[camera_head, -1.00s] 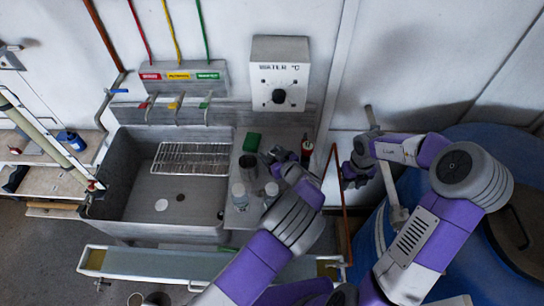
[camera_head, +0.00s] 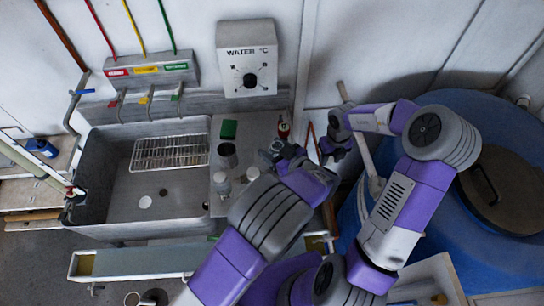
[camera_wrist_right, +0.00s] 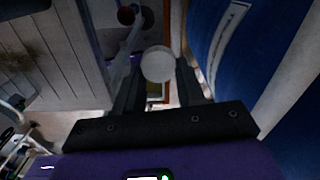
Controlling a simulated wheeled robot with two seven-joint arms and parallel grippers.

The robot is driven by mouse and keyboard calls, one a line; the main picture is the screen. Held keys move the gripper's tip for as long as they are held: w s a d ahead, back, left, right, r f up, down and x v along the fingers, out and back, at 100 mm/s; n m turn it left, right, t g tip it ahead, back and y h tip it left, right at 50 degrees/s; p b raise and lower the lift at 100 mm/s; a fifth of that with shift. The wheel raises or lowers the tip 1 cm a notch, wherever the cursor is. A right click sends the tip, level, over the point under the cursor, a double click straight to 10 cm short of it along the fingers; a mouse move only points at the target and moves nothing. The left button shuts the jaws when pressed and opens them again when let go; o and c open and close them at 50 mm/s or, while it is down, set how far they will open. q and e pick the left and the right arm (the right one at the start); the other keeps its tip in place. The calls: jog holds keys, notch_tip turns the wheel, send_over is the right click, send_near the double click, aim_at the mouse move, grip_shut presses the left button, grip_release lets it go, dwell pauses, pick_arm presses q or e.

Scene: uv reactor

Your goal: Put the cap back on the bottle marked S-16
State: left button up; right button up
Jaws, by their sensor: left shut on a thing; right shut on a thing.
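My left gripper (camera_head: 277,149) is over the right end of the counter beside the sink, shut on a small greyish thing that its own fingers and wrist mostly hide. My right gripper (camera_head: 334,152) is a little to its right, apart from it. In the right wrist view, a round white cap-like disc (camera_wrist_right: 158,64) sits between the right gripper's fingers (camera_wrist_right: 158,85), which are shut on it. Two pale bottles (camera_head: 222,184) stand on the counter left of my left gripper. No S-16 mark is readable.
The grey sink (camera_head: 100,205) with a wire rack (camera_head: 170,151) lies left. A dark cup (camera_head: 228,155), a green block (camera_head: 229,129) and a red-marked bottle (camera_head: 284,128) stand on the counter. A blue barrel (camera_head: 500,115) is at right. A long trough (camera_head: 145,261) runs in front.

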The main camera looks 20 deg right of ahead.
aim_at(277, 142)
pick_arm(q)
notch_tip(277, 142, up, 5)
jog(key=shift+r, duration=0.1)
pick_arm(e)
jog(key=shift+r, duration=0.35)
pick_arm(q)
jog(key=o, duration=0.7)
jog(key=shift+c, duration=0.2)
jog(key=c, duration=1)
